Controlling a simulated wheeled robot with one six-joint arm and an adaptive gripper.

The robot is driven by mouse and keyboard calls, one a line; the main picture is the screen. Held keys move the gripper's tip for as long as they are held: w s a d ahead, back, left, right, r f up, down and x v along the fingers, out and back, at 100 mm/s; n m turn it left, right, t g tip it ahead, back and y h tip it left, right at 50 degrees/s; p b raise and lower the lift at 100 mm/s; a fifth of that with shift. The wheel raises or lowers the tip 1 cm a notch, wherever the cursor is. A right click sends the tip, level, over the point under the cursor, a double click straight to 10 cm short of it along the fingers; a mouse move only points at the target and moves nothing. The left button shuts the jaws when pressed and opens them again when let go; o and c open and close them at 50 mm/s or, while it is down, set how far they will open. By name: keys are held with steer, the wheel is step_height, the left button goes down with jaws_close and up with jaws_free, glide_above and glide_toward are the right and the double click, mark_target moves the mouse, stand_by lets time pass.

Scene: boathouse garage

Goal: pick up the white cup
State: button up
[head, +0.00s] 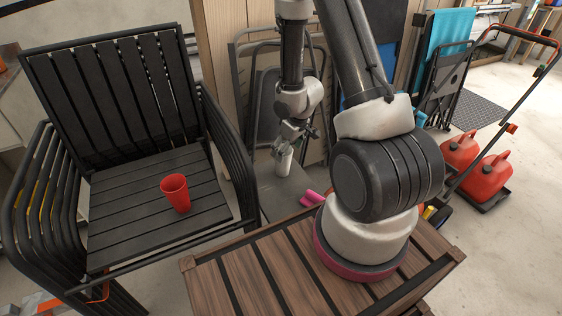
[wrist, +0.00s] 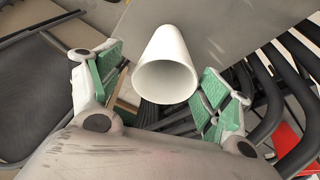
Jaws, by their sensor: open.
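The white cup (head: 283,164) stands on a grey surface (head: 283,193) between the black chairs and my arm's base. In the wrist view the white cup (wrist: 167,68) shows its round open rim toward the camera. My gripper (head: 292,139) is just above the cup in the head view. In the wrist view my gripper (wrist: 164,72) is open, with one green-padded finger on each side of the cup. I see gaps between the pads and the cup, so it is not held. The exact height of the fingertips against the cup is hard to tell.
A stack of black slatted chairs (head: 130,215) stands at left, with a red cup (head: 175,193) on the seat. A pink object (head: 311,198) lies right of the white cup. Folded chairs (head: 262,100) lean behind. Red fuel cans (head: 485,178) stand at right.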

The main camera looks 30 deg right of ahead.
mark_target(282, 170)
steer(key=x, duration=0.6)
steer(key=shift+a+f, duration=0.2)
steer(key=shift+a, duration=0.25)
steer(key=c, duration=0.8)
